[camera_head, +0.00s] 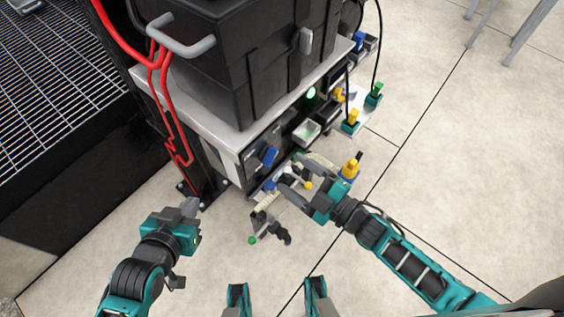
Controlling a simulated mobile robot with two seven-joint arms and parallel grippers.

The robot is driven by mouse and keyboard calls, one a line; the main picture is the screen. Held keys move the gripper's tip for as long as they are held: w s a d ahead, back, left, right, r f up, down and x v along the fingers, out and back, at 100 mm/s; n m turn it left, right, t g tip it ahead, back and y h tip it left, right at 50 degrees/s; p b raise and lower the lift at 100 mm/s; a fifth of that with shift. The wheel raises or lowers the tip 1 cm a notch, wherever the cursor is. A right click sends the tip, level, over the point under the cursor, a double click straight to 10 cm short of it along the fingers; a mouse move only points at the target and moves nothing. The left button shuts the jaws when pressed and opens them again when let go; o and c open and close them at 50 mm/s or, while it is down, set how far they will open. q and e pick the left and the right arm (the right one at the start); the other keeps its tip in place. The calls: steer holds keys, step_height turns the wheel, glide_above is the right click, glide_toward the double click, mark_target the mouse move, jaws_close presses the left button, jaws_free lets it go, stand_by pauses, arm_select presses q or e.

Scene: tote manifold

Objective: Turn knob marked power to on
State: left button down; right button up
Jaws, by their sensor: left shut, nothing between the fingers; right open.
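The front panel (292,122) of a manifold unit runs diagonally through the middle of the head view. A blue knob or handle (268,156) sits on its near end, and a green light (311,92) glows further along. No label is readable, so I cannot tell which control is marked power. My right gripper (293,180) is open, in front of the panel's near end, just right of and below the blue knob. It partly hides small parts there. I cannot tell whether it touches anything. My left gripper (189,208) is shut and empty, left of the unit, apart from the panel.
A large black tote (215,60) stands on the unit's pale top. Red hoses (165,90) hang at its left. Yellow, green and blue fittings stick out along the right side, including a yellow one (350,168) near my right gripper. Open floor (430,170) lies right.

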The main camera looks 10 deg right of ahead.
arm_select(q)
steer(key=shift+s+a+f, duration=0.15)
steer(key=shift+a, duration=0.05)
arm_select(e)
steer(key=v, duration=0.7)
steer(key=shift+d, duration=0.2)
steer(key=shift+s+r, duration=0.15)
arm_select(q)
steer(key=r+p, duration=0.1)
steer(key=a+r+p, duration=0.1)
steer(key=p, duration=0.1)
steer(key=r+p, duration=0.1)
steer(key=p, duration=0.1)
steer(key=shift+s+a+y, duration=0.25)
steer(key=shift+s+y, duration=0.15)
arm_select(e)
steer(key=d+r+m+g+h, duration=0.1)
steer(key=d+m+h, duration=0.1)
steer(key=m+h, duration=0.3)
steer(key=s+d+r+m+g+h, duration=0.1)
steer(key=m+h, duration=0.4)
steer(key=m, duration=0.5)
steer(key=d+r, duration=0.1)
steer(key=d, duration=0.1)
steer(key=shift+d+h, duration=0.35)
steer(key=shift+h, duration=0.05)
